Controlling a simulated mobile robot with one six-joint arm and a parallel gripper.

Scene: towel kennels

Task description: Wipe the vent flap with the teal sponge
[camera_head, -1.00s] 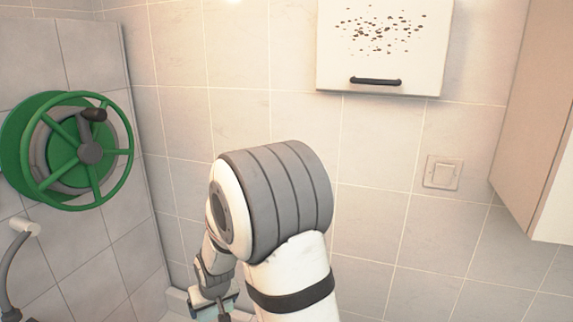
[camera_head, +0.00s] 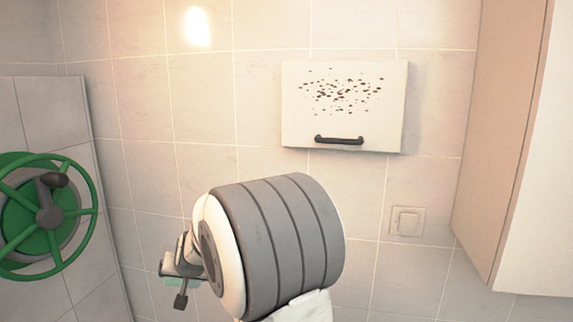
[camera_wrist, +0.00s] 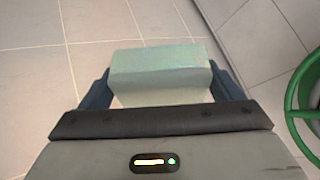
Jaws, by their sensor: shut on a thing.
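The vent flap (camera_head: 344,106) is a white panel on the tiled wall, with a dark handle along its lower edge. A patch of dark brown specks covers its upper middle. My gripper (camera_wrist: 160,88) is shut on the teal sponge (camera_wrist: 160,66), a pale block held between the two fingers in the wrist view. In the head view my gripper (camera_head: 178,280) is to the left of my arm, low and well below the flap. Only a bit of the sponge shows there, the rest hidden behind the gripper.
A green hose reel wheel (camera_head: 45,215) is on the left wall and also shows at the right of the wrist view (camera_wrist: 305,105). A light switch (camera_head: 407,221) is below the flap. A beige cabinet (camera_head: 505,140) juts out on the right. The wall between is clear.

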